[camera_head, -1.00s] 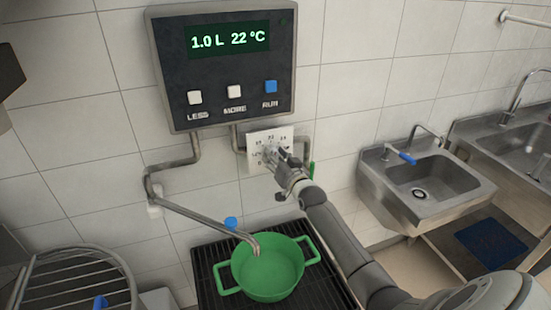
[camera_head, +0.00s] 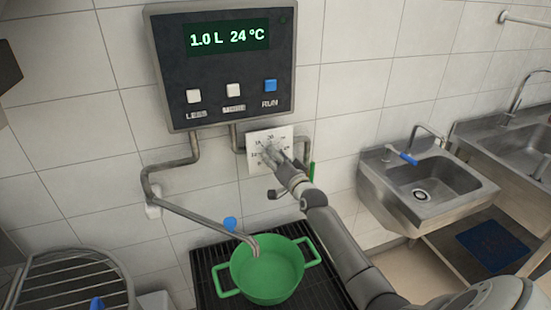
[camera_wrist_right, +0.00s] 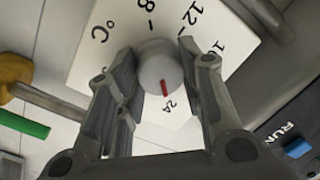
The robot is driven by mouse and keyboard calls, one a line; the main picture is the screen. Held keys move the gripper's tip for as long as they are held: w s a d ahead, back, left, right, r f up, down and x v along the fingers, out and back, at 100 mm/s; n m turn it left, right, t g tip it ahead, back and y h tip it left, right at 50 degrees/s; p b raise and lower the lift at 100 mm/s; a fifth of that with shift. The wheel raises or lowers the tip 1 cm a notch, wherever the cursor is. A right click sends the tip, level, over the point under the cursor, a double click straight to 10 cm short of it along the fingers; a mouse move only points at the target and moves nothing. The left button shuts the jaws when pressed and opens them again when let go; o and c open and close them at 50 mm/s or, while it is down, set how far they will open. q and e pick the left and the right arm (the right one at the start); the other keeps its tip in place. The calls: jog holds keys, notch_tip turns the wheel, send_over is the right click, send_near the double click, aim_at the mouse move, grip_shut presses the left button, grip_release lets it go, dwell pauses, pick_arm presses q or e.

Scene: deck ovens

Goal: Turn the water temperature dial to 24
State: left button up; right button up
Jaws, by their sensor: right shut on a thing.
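The water temperature dial is a white square plate (camera_head: 284,134) with printed numbers on the wall below the control panel. Its round grey knob (camera_wrist_right: 159,68) sits between the fingers of my right gripper (camera_head: 272,158), which is shut on it. In the wrist view, the knob's red mark points at the printed 24 (camera_wrist_right: 168,106). The panel display (camera_head: 228,38) reads 1.0 L and 24 °C. In the head view my fingers hide most of the knob. My left gripper is not in view.
The control panel (camera_head: 215,70) has LESS, MORE and RUN buttons above the dial. A metal spout pipe (camera_head: 200,222) reaches over a green pot (camera_head: 268,275) on a dark grate (camera_head: 205,275). A steel sink (camera_head: 425,188) stands to the right.

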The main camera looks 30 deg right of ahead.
jog(key=o, duration=1)
jog(key=shift+w, duration=0.1)
jog(key=shift+o, duration=0.2)
jog(key=s+a, duration=0.1)
jog(key=s, duration=1.1)
jog(key=shift+a, duration=0.35)
